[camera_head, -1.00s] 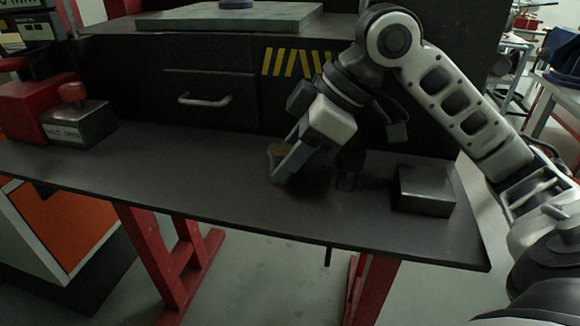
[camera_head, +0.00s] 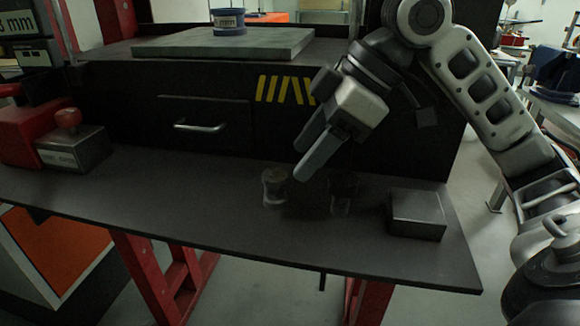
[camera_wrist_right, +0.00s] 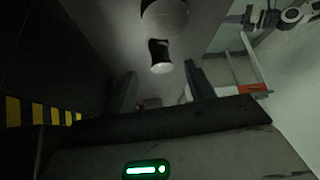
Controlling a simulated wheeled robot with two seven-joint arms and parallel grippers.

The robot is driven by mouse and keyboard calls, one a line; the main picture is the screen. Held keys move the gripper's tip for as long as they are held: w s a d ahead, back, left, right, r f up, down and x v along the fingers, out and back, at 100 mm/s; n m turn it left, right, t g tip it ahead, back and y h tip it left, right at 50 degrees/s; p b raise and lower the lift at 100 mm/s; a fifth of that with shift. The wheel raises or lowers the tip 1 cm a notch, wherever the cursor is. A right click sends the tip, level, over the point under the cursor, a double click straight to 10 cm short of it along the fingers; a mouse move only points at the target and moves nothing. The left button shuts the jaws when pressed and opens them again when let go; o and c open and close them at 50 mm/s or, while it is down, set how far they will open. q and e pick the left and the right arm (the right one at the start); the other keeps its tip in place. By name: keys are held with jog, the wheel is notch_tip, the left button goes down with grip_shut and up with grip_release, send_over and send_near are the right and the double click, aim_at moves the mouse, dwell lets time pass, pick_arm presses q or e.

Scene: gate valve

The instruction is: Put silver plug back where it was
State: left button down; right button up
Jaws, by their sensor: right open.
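A silver, waisted plug (camera_head: 275,187) with a pale top stands upright on the dark bench (camera_head: 130,208). A dim, glassy-looking second piece (camera_head: 342,194) stands to its right. I cannot tell for certain which is the plug named. In the right wrist view, a pale round piece (camera_wrist_right: 165,17) is at the top edge, and a dark waisted piece with a white end (camera_wrist_right: 160,57) shows between the fingers. My right gripper (camera_head: 314,160) is open and empty, above and right of the waisted plug, apart from it. My left gripper is not in view.
A grey metal block (camera_head: 417,213) lies near the bench's right end. A labelled block with a red knob (camera_head: 74,150) stands at the left. A drawer with a handle (camera_head: 200,127) is behind. The bench's middle left is clear.

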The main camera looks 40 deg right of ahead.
jog(key=shift+v, duration=2.75)
jog(key=shift+r+p, duration=0.1)
jog(key=shift+p, duration=0.2)
